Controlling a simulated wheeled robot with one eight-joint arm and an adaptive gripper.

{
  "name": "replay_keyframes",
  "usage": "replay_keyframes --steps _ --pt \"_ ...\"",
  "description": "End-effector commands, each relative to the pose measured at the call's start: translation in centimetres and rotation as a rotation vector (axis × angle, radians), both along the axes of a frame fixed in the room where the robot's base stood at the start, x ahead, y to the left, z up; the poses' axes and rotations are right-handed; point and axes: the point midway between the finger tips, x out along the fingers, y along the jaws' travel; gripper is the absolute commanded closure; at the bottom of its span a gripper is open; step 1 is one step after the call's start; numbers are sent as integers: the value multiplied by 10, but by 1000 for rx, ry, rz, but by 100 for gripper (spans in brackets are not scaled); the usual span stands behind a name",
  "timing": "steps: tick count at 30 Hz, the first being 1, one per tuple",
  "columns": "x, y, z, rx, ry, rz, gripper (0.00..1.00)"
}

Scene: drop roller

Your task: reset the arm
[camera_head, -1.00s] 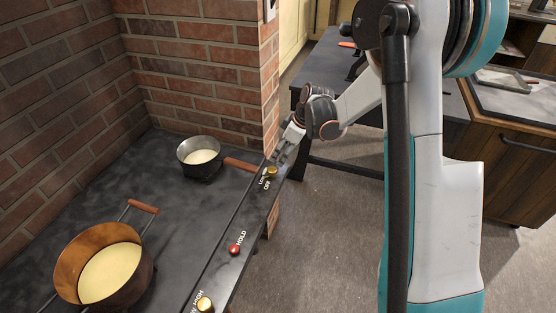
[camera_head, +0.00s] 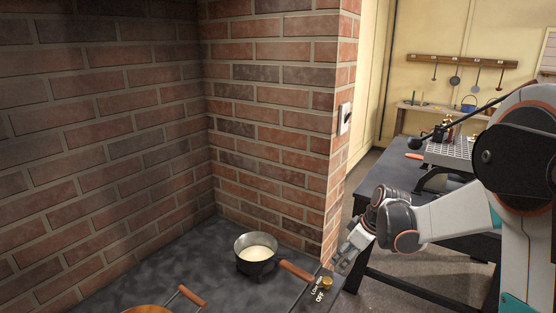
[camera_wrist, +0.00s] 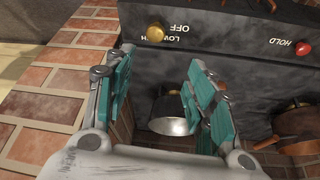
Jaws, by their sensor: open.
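My gripper (camera_head: 343,258) is at the right end of the dark stove top, close to the brass knob (camera_head: 326,283) marked OFF and LOW. In the wrist view my gripper (camera_wrist: 160,75) has its two teal-padded fingers spread apart, with nothing held between them. The brass knob (camera_wrist: 156,33) shows beyond the fingertips there, apart from them. My forearm reaches in from the right side of the head view.
A small pan of pale liquid (camera_head: 257,253) with a wooden handle sits on the stove. A larger copper pot (camera_head: 150,309) is cut off at the bottom. A brick wall (camera_head: 275,110) stands behind. A dark table (camera_head: 405,180) is behind my arm.

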Motion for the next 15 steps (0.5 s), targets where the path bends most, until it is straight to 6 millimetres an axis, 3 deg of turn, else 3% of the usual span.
replay_keyframes --steps 6,15 --pt "-45 12 57 -12 -16 -139 50" --pt "-115 23 110 -11 -56 -333 50"
